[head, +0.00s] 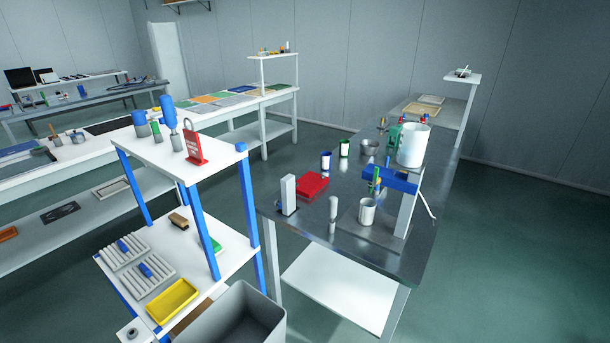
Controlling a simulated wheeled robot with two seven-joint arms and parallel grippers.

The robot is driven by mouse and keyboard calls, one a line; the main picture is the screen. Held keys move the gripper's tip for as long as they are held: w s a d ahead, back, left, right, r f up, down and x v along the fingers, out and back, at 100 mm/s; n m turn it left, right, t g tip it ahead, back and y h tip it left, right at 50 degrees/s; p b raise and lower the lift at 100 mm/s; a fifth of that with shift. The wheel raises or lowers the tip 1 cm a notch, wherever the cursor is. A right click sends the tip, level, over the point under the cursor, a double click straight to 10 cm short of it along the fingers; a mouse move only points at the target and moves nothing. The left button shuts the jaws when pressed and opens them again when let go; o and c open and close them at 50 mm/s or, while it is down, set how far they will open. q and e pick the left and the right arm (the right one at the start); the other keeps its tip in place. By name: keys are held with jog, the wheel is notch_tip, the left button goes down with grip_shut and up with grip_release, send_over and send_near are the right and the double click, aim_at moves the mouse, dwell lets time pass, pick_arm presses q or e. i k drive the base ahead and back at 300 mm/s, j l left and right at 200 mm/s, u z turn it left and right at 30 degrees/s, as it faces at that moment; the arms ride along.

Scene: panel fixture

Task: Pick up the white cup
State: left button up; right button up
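A small white cup (367,212) stands upright near the front edge of the dark metal-topped table (345,235) at the right. It is below a blue horizontal arm (390,180) on a pale upright post (406,210). A larger white cylindrical container (413,146) shows behind the blue arm; its base is partly hidden. Neither of my grippers is in the head view, so I cannot see their state.
A red box (311,186), a white block (288,194) and small cylinders stand left of the cup. A white shelf cart with blue posts (250,205) and a grey bin (240,315) are at the front left. Open floor (500,270) lies to the right.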

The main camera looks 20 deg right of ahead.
aim_at(367, 205)
jog(key=i+z, duration=0.1)
jog(key=z, duration=0.35)
jog(key=j+z, duration=0.15)
jog(key=z, duration=0.3)
jog(key=i+j+z, duration=0.15)
jog(key=z, duration=0.3)
